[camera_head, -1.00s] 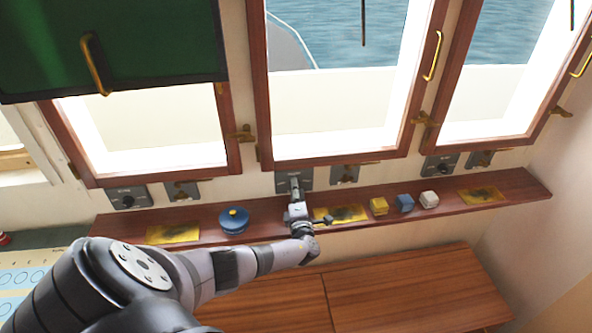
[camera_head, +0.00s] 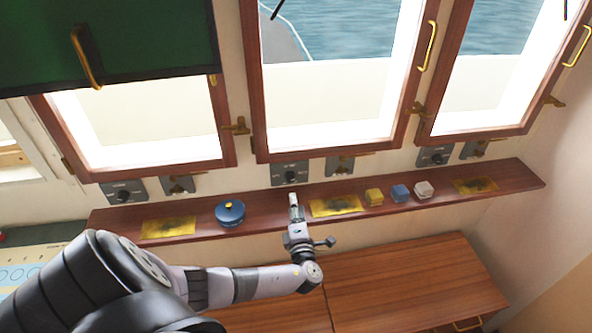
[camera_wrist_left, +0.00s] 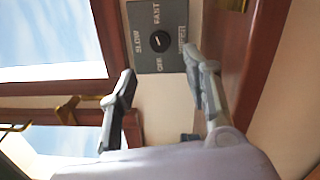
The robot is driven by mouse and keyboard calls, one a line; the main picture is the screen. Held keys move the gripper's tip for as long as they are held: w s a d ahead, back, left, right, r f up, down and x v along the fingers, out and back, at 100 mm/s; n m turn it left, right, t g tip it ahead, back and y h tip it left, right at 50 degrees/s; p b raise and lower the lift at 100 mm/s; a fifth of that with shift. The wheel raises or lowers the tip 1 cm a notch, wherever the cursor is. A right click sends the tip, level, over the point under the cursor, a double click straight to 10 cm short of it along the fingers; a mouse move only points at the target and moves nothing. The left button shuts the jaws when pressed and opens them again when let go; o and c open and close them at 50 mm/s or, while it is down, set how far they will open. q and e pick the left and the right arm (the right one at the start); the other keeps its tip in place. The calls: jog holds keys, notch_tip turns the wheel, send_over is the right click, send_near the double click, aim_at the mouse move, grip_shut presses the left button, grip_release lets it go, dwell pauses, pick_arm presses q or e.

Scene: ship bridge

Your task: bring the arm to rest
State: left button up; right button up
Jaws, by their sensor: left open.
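My left arm comes in from the lower left of the head view, and its left gripper (camera_head: 295,202) is over the wooden shelf (camera_head: 262,215), below the middle window. In the left wrist view the two fingers of the gripper (camera_wrist_left: 160,78) stand apart with nothing between them. Beyond them is a grey dial panel (camera_wrist_left: 172,20) with a black knob (camera_wrist_left: 159,41) and the words SLOW, FAST and OFF. My right gripper is in neither view.
On the shelf are a blue round pot (camera_head: 230,215), a yellow block (camera_head: 374,196), a blue block (camera_head: 400,193) and a whitish block (camera_head: 423,189). A wooden cabinet top (camera_head: 410,285) is below. Brass window latches (camera_head: 237,126) stick out above.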

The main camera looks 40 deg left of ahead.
pick_arm(q)
jog(key=shift+v, duration=0.8)
